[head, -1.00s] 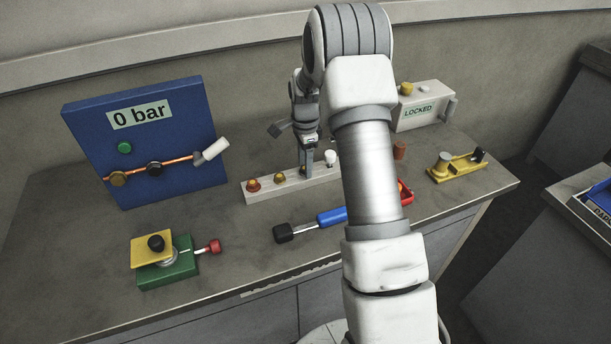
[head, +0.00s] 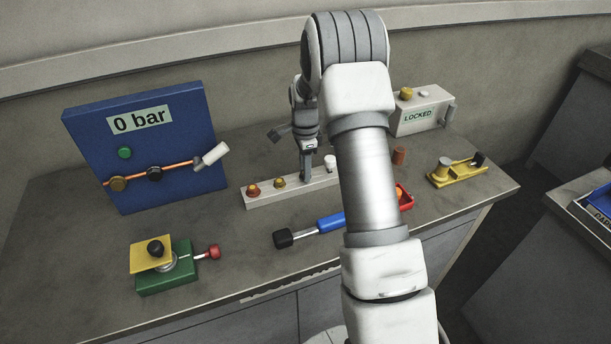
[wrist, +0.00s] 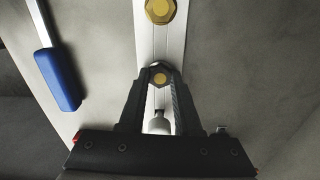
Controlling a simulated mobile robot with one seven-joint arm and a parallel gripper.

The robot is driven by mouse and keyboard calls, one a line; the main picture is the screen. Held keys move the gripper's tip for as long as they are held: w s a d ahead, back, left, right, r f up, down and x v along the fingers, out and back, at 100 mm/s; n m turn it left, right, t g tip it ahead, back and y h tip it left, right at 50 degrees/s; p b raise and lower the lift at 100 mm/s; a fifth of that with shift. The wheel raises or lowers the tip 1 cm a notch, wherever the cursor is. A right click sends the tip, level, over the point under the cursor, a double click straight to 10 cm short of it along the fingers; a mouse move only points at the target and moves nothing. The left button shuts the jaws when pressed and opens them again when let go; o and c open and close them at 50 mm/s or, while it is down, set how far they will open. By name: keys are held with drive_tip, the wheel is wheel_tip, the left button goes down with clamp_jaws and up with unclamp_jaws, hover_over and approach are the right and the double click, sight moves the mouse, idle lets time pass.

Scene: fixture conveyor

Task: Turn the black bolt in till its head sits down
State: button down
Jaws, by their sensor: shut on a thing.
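A pale rail (head: 262,202) lies on the bench with a row of bolts along it; it runs up the middle of the wrist view (wrist: 174,42). My gripper (head: 306,178) points straight down at the rail. In the wrist view its fingertips (wrist: 160,72) are shut on the sides of a dark hex head with a brass-coloured centre, the black bolt (wrist: 160,78). The fingers hide this bolt in the head view. How far its head stands above the rail cannot be told.
Brass-coloured bolts (head: 279,183) stand left of my gripper on the rail, and a white-topped one (head: 330,161) to its right. A blue-handled tool (head: 331,221) lies in front. A blue gauge panel (head: 190,110) stands at left, a white locked box (head: 422,112) behind right.

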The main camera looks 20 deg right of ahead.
drive_tip(key=m+p, duration=0.1)
drive_tip(key=m, duration=0.4)
drive_tip(key=shift+m, duration=0.4)
drive_tip(key=m, duration=0.3)
drive_tip(key=shift+m+p, duration=0.3)
drive_tip(key=shift+p, duration=0.1)
drive_tip(key=m+p, duration=0.1)
drive_tip(key=m, duration=0.1)
drive_tip(key=shift+r+m+p, duration=0.15)
drive_tip(key=shift+m+p, duration=0.2)
drive_tip(key=shift+m, duration=0.05)
drive_tip(key=m+p, duration=0.2)
drive_tip(key=m, duration=0.3)
drive_tip(key=m+p, duration=0.1)
drive_tip(key=m, duration=0.1)
drive_tip(key=shift+f, duration=0.25)
